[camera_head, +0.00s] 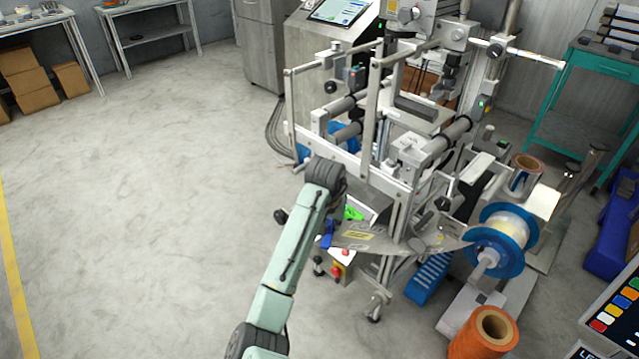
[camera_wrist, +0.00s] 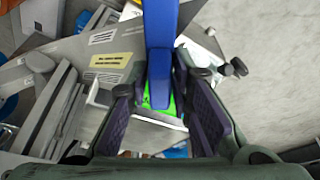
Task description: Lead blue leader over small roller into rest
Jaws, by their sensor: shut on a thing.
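The blue leader (camera_wrist: 160,45) runs up between the fingers of my gripper (camera_wrist: 163,85) in the wrist view, and the gripper is shut on it. In the head view a small blue piece of it (camera_head: 327,238) shows just below my dark wrist, at the left end of a grey film sheet (camera_head: 372,240). The sheet carries a yellow label and stretches right towards a reel with blue flanges (camera_head: 502,238). Several dark rollers (camera_head: 452,135) sit on the machine frame; I cannot tell which is the small roller. The rest cannot be made out, and my arm covers part of the frame.
The machine frame (camera_head: 372,100) stands close behind my gripper. A control box with a red button (camera_head: 344,254) is just below the sheet. An orange roll (camera_head: 484,332) stands at the lower right. The floor (camera_head: 150,200) to the left is clear.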

